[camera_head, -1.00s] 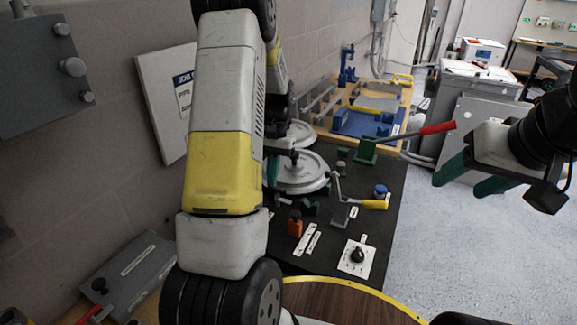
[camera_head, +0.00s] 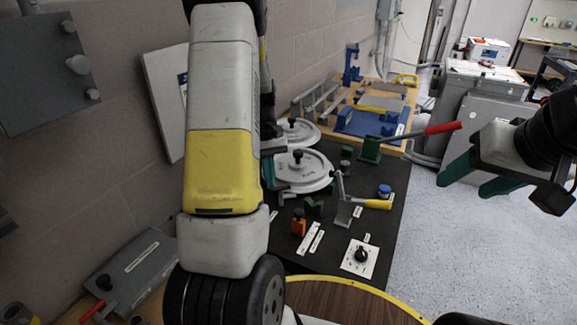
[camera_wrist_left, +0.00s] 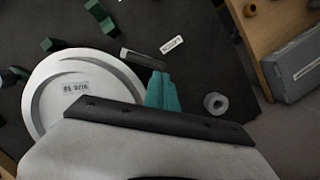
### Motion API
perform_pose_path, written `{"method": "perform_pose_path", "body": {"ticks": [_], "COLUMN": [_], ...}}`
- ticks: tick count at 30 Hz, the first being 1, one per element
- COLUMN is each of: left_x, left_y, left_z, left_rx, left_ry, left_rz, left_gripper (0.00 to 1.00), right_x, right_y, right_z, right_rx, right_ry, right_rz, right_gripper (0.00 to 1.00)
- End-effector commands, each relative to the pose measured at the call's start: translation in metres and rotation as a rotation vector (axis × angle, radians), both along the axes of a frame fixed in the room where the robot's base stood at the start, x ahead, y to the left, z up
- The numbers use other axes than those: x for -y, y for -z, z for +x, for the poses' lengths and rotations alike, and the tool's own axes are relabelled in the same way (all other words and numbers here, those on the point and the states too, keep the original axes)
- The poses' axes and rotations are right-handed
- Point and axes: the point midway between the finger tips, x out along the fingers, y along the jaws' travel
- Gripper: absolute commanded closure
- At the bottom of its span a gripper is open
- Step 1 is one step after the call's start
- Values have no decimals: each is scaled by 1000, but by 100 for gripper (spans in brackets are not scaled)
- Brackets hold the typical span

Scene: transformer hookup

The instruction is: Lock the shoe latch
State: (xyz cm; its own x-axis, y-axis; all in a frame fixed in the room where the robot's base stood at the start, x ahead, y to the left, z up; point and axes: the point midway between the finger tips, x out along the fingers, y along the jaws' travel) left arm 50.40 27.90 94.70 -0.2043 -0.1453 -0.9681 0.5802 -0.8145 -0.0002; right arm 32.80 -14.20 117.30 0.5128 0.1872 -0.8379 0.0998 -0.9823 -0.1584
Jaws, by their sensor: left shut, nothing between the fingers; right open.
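My left gripper (camera_wrist_left: 163,92) shows teal fingertips held together, with nothing between them. The tips are beside a small grey bar (camera_wrist_left: 143,59), which may be the shoe latch; I cannot tell whether they touch. A white label (camera_wrist_left: 172,44) lies just beyond the bar, its print too small to read surely. A pale round disc (camera_wrist_left: 45,92) lies left of the fingers. In the head view, the left gripper is largely hidden behind my own arm, near the front grey disc (camera_head: 302,172). My right gripper (camera_head: 477,181) is open and empty at the right, over the floor.
A red-handled lever on a green block (camera_head: 369,150) and a yellow-handled crank (camera_head: 376,204) stand on the dark board (camera_head: 385,233). A grey ring (camera_wrist_left: 215,103) lies right of the left fingers.

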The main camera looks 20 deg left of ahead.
Motion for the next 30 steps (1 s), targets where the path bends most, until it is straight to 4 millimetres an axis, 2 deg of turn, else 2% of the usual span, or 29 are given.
{"method": "perform_pose_path", "body": {"ticks": [21,30], "left_x": [4,4], "left_y": [0,0], "left_z": [-24,-22], "left_rx": [-1,0], "left_ry": [-646,-634], "left_rz": [-1,0], "left_gripper": [100,100], "right_x": [0,0], "right_y": [0,0], "right_z": [0,0], "right_rx": [0,0], "right_ry": [0,0], "right_rz": [0,0], "right_gripper": [43,43]}}
